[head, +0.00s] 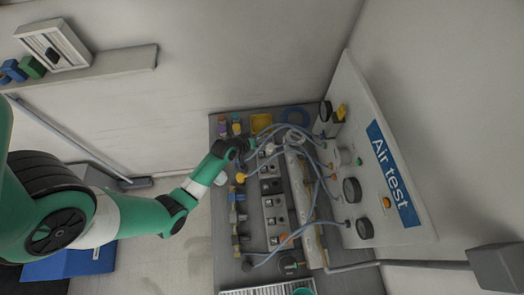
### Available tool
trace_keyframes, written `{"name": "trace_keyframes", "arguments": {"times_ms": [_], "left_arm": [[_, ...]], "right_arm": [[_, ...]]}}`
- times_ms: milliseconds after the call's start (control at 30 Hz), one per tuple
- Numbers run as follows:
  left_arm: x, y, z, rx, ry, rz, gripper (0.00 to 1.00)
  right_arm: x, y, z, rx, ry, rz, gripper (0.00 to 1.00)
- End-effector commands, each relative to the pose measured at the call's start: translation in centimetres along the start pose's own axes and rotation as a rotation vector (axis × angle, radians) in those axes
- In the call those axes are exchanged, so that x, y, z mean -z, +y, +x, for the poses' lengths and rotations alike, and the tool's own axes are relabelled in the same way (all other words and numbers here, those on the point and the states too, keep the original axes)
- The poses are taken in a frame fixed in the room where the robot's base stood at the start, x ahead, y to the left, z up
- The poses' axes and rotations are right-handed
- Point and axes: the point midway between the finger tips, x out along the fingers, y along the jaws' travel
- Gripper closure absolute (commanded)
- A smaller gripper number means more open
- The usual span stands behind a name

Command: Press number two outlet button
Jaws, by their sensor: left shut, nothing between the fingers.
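My left arm, green and white, reaches in from the left in the head view. Its gripper (250,146) is shut and empty over the far part of the grey bench (225,285), close to the hoses. A row of grey outlet blocks with dark button-like parts (272,212) runs along the bench, nearer than the gripper. No numbers on them are legible, so I cannot tell which is number two. The gripper appears apart from the row's middle; contact with anything at the tip is too small to tell. My right gripper is not in view.
A white "Air test" panel (345,160) with dark gauges (351,190) stands along the right side. Blue-grey hoses (300,228) loop between it and the bench. A yellow tray (261,122) lies at the far end. Small brass fittings (236,215) line the left edge.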

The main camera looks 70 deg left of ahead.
Motion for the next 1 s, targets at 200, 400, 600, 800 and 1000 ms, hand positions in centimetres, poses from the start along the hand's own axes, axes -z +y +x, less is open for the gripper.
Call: {"name": "trace_keyframes", "arguments": {"times_ms": [200,400,600,800,1000], "left_arm": [[-0.3,-0.2,0.4,-0.001,0.000,0.001,1.00],[-1.4,-1.3,1.9,-0.002,0.001,0.001,1.00],[-2.9,-2.9,4.1,-0.002,0.001,0.001,1.00],[-4.1,-4.1,5.8,-0.002,0.001,0.001,1.00],[-4.5,-4.4,6.2,-0.002,0.001,0.001,1.00]], "right_arm": [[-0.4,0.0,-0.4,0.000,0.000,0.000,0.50],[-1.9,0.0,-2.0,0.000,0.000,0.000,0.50],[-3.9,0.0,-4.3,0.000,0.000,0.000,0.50],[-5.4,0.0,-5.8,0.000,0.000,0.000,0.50],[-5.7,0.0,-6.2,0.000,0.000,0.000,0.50]]}}
